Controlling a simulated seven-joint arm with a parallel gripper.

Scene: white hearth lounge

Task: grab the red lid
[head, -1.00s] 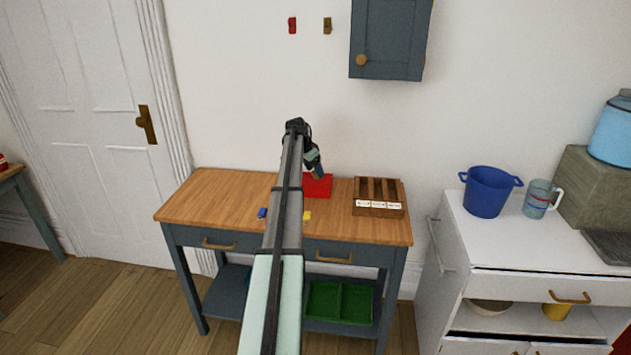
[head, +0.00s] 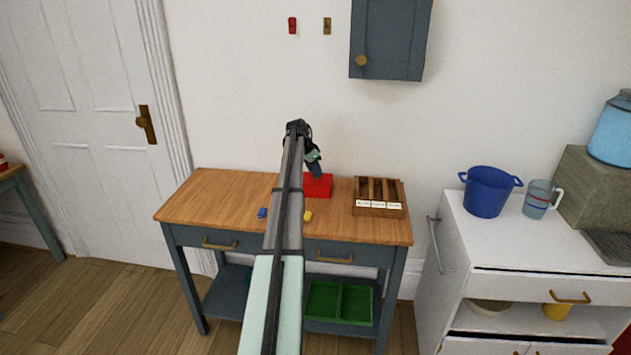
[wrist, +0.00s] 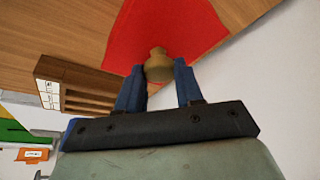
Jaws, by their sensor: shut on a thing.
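The red lid (wrist: 192,32) shows in the wrist view as a flat red surface with a round tan knob (wrist: 158,66). In the head view it is the red top (head: 318,183) on the wooden table, partly hidden behind my arm. My gripper (wrist: 159,80) has its two blue fingers on either side of the knob and is shut on it. In the head view my gripper (head: 315,172) is right at the red lid. I cannot tell whether the lid is raised or what lies under it.
A wooden divided tray (head: 380,211) with white labels stands just right of the lid. The left part of the tabletop (head: 210,195) is clear.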

